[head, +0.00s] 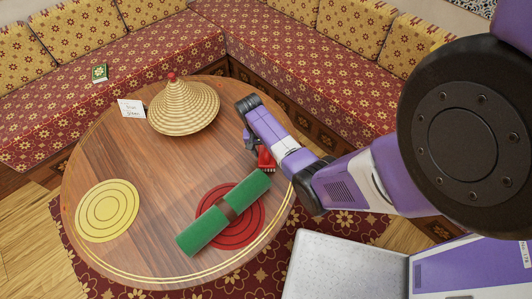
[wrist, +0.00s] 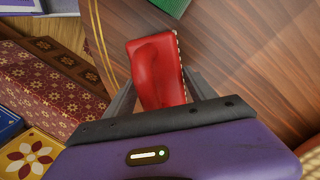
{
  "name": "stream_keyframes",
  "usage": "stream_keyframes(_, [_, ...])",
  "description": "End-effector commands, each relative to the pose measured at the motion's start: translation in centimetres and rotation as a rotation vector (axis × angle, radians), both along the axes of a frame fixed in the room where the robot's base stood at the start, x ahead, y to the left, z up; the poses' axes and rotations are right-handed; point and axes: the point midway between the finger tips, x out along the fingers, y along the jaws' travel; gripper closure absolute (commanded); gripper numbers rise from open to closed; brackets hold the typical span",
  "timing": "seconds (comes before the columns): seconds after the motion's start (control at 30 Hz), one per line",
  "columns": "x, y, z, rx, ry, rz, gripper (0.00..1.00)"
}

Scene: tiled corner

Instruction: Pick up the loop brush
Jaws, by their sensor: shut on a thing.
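The loop brush (wrist: 154,72) is a red, rounded block with a pale bristle-like edge along its right side in the wrist view. My gripper (wrist: 160,92) is shut on it, with one finger on each side. In the head view the red loop brush (head: 266,159) shows at the end of my gripper (head: 258,150), over the right part of the round wooden table (head: 150,160). Part of the brush is hidden by my gripper and wrist. I cannot tell whether it still touches the table.
A yellow round mat (head: 107,211) is at left. A woven cone lid (head: 183,106) and a white card (head: 131,108) stand at the back. Patterned benches (head: 130,60) surround the table's far side.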

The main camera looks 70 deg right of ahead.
Motion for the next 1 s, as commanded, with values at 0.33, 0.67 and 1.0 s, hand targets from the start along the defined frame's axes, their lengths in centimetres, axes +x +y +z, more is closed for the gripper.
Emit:
stream_keyframes(0.33, [0.1,-0.1,7.1,-0.005,-0.004,0.000,0.81])
stream_keyframes(0.67, [0.1,-0.1,16.3,-0.006,-0.004,-0.001,0.81])
stream_keyframes(1.0, [0.0,0.0,18.8,0.000,0.000,0.000,0.81])
